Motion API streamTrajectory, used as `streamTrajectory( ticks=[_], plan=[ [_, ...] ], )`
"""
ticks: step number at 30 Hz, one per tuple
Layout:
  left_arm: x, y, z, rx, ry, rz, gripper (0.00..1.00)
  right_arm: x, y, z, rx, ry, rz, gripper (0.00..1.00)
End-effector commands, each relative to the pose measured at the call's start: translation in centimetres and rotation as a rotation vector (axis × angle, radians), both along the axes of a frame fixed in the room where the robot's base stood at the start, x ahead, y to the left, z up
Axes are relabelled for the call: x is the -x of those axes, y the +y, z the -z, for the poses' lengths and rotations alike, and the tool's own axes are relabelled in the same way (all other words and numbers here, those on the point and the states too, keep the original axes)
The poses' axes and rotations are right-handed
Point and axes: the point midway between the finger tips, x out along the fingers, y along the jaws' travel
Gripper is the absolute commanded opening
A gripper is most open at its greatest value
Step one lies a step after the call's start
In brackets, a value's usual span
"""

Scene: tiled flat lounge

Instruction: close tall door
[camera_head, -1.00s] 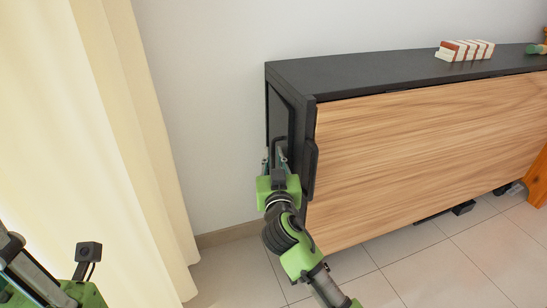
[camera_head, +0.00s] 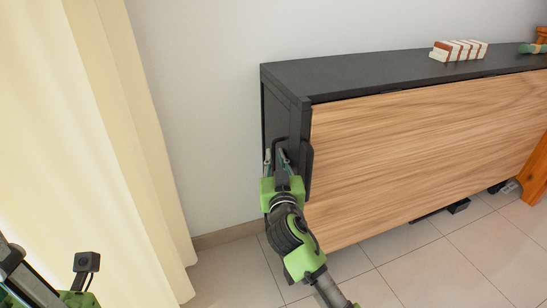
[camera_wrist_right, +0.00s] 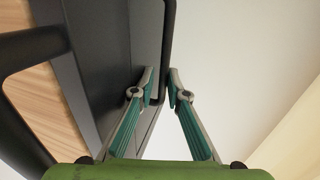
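A long cabinet with a black top (camera_head: 370,72) and a wood-grain front (camera_head: 420,150) stands against the wall. A dark panel (camera_head: 276,118) shows at its left end, and I cannot tell whether it sits fully flush. A black handle (camera_head: 308,172) is on the front's left edge. My right gripper (camera_head: 278,158) is at the left end panel, beside the front's edge. In the right wrist view its green-padded fingers (camera_wrist_right: 161,88) are apart at the tips, with a thin dark bar (camera_wrist_right: 167,45) between them. Contact is unclear. My left gripper is only partly in view at bottom left (camera_head: 78,290); its fingertips cannot be made out.
A cream curtain (camera_head: 125,150) hangs on the left. Bare tiled floor (camera_head: 225,275) lies between it and the cabinet. A red-and-white block stack (camera_head: 458,50) and a green object (camera_head: 530,48) are on top. An orange wooden post (camera_head: 537,175) stands at right.

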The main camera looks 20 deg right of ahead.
Motion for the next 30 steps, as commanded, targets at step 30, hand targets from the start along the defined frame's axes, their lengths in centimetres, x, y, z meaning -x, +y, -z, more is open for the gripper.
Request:
streamTrajectory(
  ticks=[30],
  plan=[
    [0.0,0.0,-0.2,0.004,-0.007,0.0,0.0,11.4,2.8,0.0,-0.001,0.001,0.001,0.14]
  ],
)
